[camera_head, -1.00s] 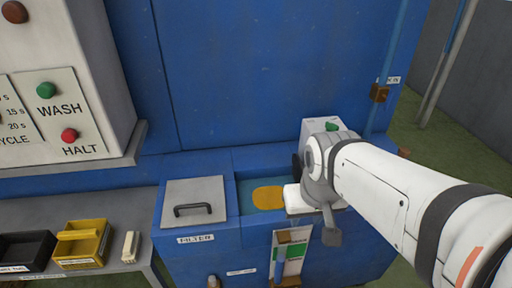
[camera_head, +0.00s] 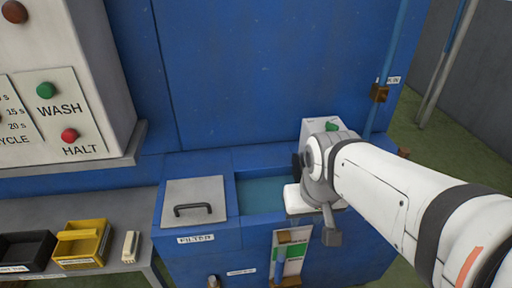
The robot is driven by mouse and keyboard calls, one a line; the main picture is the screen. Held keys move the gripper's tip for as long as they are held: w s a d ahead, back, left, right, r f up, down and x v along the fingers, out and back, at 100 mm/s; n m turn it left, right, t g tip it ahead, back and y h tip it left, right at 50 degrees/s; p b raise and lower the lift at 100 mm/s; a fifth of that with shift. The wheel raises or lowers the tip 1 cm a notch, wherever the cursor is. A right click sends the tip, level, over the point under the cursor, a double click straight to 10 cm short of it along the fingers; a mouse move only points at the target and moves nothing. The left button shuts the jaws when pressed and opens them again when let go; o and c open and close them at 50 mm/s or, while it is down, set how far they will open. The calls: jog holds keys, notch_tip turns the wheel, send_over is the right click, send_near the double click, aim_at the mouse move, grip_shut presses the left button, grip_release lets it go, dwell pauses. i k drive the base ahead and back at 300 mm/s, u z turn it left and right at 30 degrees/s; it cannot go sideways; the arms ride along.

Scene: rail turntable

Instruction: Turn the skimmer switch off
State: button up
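A small light-grey box (camera_head: 312,127) with a green button or lamp (camera_head: 332,126) stands at the back right of the blue tank. It may carry the skimmer switch, but no skimmer label is readable, and my arm covers its lower part. My gripper (camera_head: 306,199) is at the end of my white arm, over the right part of the tank and in front of this box. Its fingers cannot be made out, so I cannot tell whether it is open or shut, or whether it touches anything.
The tank holds blue-green liquid (camera_head: 262,196) beside a grey FILTER lid (camera_head: 196,201) with a black handle. A green-and-white gauge (camera_head: 291,259) is on its front. A WASH/HALT panel (camera_head: 60,115), a yellow bin (camera_head: 82,246) and a black bin (camera_head: 28,250) are at left.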

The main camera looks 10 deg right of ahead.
aim_at(331, 126)
jog(key=z, duration=0.5)
jog(key=k, duration=1.3)
jog(key=z, duration=0.3)
jog(key=i, duration=1.9)
jog(key=u, duration=0.55)
